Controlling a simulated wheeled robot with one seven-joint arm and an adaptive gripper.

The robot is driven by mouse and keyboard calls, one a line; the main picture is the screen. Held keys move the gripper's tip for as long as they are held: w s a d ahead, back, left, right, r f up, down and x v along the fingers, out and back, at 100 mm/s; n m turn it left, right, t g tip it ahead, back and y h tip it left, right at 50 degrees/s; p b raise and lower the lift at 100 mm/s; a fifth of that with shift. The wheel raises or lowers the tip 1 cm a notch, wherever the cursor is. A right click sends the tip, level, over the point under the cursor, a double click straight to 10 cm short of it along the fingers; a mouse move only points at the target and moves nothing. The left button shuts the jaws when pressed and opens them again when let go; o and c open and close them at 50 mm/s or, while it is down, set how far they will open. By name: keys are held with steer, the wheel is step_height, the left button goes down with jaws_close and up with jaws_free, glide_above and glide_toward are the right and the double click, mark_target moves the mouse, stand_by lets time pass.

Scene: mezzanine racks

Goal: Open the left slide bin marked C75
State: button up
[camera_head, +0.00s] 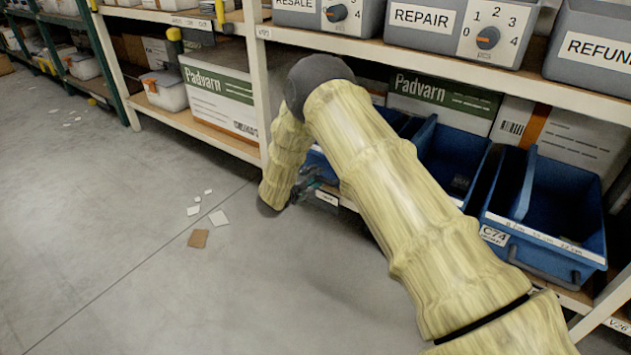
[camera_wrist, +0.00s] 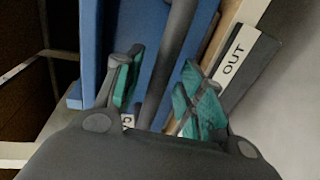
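A blue slide bin (camera_head: 318,160) sits on the lower shelf, mostly hidden behind my arm in the head view. In the wrist view the blue bin front (camera_wrist: 140,40) fills the upper middle, with a dark grey bar-like handle (camera_wrist: 172,65) across it. A label (camera_wrist: 127,121) there is mostly covered; a "5" seems to show. My gripper (camera_wrist: 163,65) is open, its teal-padded fingers on either side of the handle with gaps visible. In the head view my gripper (camera_head: 306,186) is small and partly hidden at the bin's front. I cannot tell whether the bin is pulled out.
A blue bin marked C74 (camera_head: 540,250) stands at the right, with another blue bin (camera_head: 447,160) left of it. An "OUT" tag (camera_wrist: 237,60) is beside the gripper. Grey dial bins (camera_head: 455,30) line the shelf above. The aisle floor (camera_head: 150,260) is mostly clear.

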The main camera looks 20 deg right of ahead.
steer(key=shift+w+d+f, duration=0.1)
steer(key=shift+w+d, duration=0.2)
steer(key=shift+d, duration=0.1)
jaws_close()
steer(key=shift+s, duration=0.1)
